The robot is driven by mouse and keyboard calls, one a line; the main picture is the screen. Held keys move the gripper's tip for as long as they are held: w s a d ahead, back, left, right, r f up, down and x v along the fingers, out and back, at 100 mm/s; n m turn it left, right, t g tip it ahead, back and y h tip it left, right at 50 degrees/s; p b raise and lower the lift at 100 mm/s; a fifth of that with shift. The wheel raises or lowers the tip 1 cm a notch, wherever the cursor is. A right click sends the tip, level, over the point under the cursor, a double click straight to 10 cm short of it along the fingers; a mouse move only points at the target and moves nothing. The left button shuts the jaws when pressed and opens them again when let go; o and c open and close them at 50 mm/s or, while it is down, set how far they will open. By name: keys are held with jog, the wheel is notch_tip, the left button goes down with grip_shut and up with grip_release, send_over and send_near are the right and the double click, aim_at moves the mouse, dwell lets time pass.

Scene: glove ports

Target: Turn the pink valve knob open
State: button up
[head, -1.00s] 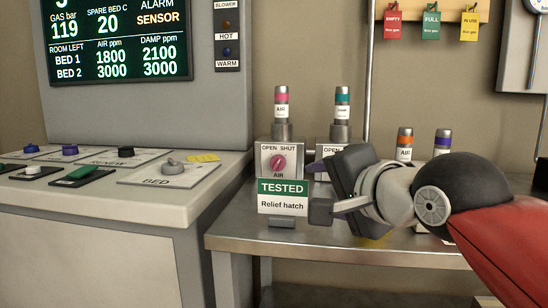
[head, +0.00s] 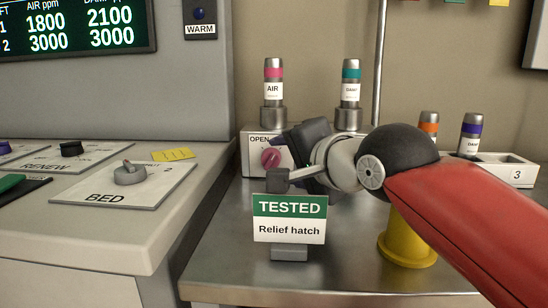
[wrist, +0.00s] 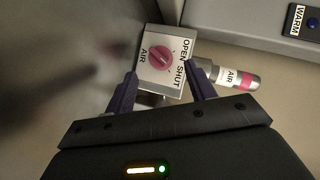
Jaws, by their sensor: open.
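The pink valve knob (head: 271,158) sits on the front of a grey box marked OPEN and SHUT, below the AIR cylinder with a pink band (head: 274,92). In the wrist view the knob (wrist: 160,59) is ahead, between the line of the two fingers and apart from them. My gripper (wrist: 162,92) is open and empty, its dark fingers spread to either side of the box face. In the head view my gripper (head: 281,160) is just right of the knob and covers the SHUT side of the box.
A TESTED Relief hatch sign (head: 289,220) stands on the metal table in front of the box, close below my gripper. A teal-banded cylinder (head: 350,95) stands behind. A yellow cylinder (head: 398,246) is under my arm. The console (head: 95,225) is at left.

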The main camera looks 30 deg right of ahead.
aim_at(274, 160)
jog(key=x, duration=0.5)
jog(key=c, duration=1)
